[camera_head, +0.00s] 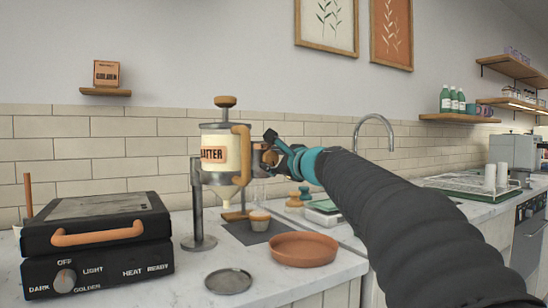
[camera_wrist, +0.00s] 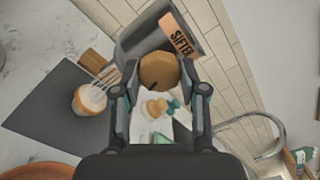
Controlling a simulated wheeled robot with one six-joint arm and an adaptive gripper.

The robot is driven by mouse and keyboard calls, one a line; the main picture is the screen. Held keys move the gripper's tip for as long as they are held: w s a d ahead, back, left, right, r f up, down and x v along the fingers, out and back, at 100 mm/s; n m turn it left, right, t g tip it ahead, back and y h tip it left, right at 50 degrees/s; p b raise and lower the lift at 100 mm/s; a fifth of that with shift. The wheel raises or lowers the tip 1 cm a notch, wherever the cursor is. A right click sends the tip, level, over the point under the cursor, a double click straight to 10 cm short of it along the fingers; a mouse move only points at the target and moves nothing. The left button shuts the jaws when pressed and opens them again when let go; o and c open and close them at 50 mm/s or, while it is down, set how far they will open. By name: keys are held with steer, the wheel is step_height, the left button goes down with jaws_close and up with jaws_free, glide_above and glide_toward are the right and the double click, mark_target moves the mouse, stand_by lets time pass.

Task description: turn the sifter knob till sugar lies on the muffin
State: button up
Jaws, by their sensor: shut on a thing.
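The grey sifter (camera_wrist: 160,38), labelled SIFTER, is at the top of the wrist view. In the head view it is mostly hidden behind the batter dispenser (camera_head: 213,140). My gripper (camera_wrist: 161,88) is shut on the round wooden sifter knob (camera_wrist: 159,71), a finger on each side. In the head view my gripper (camera_head: 272,150) is right of the dispenser. The muffin (camera_wrist: 89,100) stands upright on the dark mat (camera_wrist: 45,110), below the sifter; it also shows in the head view (camera_head: 259,221). Thin white streaks fall from the sifter towards the muffin. Its top looks pale.
A terracotta plate (camera_head: 304,261) and a grey metal disc (camera_head: 229,281) lie at the counter front. A black waffle-iron-like appliance (camera_head: 98,250) stands left. Wooden-topped items (camera_head: 294,201) and a curved tap (camera_head: 374,118) are behind my arm. The counter between appliance and dispenser is narrow.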

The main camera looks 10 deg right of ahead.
steer(key=shift+m, duration=0.5)
steer(key=o, duration=1.1)
steer(key=shift+o, duration=0.2)
steer(key=v, duration=1.2)
